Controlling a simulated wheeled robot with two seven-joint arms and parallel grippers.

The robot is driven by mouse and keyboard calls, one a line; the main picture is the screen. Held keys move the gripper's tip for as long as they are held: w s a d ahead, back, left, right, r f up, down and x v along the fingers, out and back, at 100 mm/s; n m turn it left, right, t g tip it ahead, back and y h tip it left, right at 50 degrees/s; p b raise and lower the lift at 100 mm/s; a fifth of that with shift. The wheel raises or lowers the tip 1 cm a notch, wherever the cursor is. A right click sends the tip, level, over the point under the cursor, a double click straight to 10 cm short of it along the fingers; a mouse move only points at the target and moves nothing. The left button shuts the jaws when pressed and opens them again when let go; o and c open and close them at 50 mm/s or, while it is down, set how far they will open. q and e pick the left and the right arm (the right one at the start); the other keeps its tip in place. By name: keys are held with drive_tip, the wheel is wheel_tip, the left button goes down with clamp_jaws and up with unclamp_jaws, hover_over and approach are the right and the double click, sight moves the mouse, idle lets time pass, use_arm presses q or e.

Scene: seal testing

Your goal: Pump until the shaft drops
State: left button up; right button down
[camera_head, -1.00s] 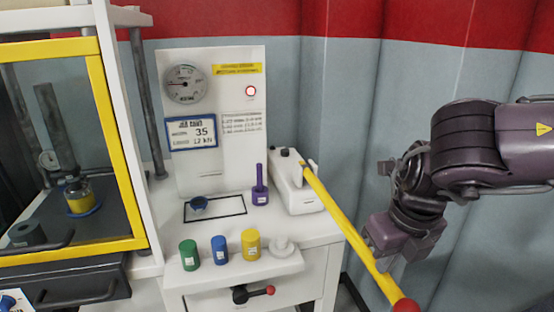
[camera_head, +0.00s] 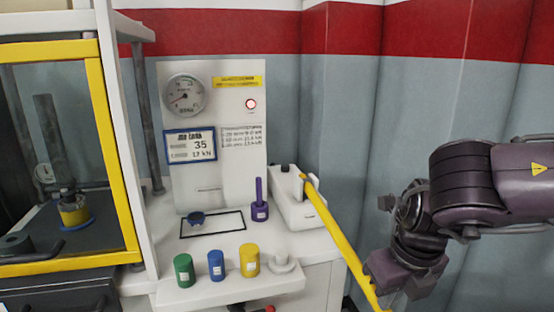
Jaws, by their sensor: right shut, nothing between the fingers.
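The yellow pump lever (camera_head: 338,232) slopes down to the right from the white pump block (camera_head: 297,200); its lower end is cut off by the frame. My right gripper (camera_head: 385,283) is shut with nothing between its fingers, close against the lever's lower part; contact cannot be told for certain. The grey shaft (camera_head: 50,135) stands tilted behind the yellow-framed door (camera_head: 115,145), above a yellow cylinder (camera_head: 73,214) with a blue base. The dial gauge (camera_head: 184,96) has its needle toward the lower left. My left gripper is not in view.
A red lamp (camera_head: 251,104) glows on the white panel. A purple piece with a rod (camera_head: 260,205) stands beside the pump block. Green (camera_head: 184,270), blue (camera_head: 216,265), yellow (camera_head: 250,260) and white (camera_head: 282,263) pieces line the front shelf.

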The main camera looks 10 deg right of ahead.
drive_tip(key=p+v, duration=0.2)
drive_tip(key=v, duration=0.1)
drive_tip(key=shift+w+r+p, duration=0.3)
drive_tip(key=shift+w+p, duration=0.05)
use_arm(q)
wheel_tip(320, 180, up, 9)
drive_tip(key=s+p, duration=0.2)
drive_tip(key=p, duration=0.5)
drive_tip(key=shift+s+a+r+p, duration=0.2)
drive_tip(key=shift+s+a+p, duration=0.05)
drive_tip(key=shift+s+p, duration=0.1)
use_arm(e)
drive_tip(key=w+v, duration=0.2)
drive_tip(key=v, duration=0.7)
drive_tip(key=shift+r, duration=0.55)
drive_tip(key=shift+w+a+f, duration=0.1)
drive_tip(key=shift+w, duration=0.05)
use_arm(q)
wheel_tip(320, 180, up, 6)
drive_tip(key=p, duration=0.6)
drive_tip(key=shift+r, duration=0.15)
use_arm(e)
drive_tip(key=s+r, duration=0.3)
drive_tip(key=r, duration=0.4)
drive_tip(key=shift+s+r, duration=0.3)
drive_tip(key=shift+s, duration=0.1)
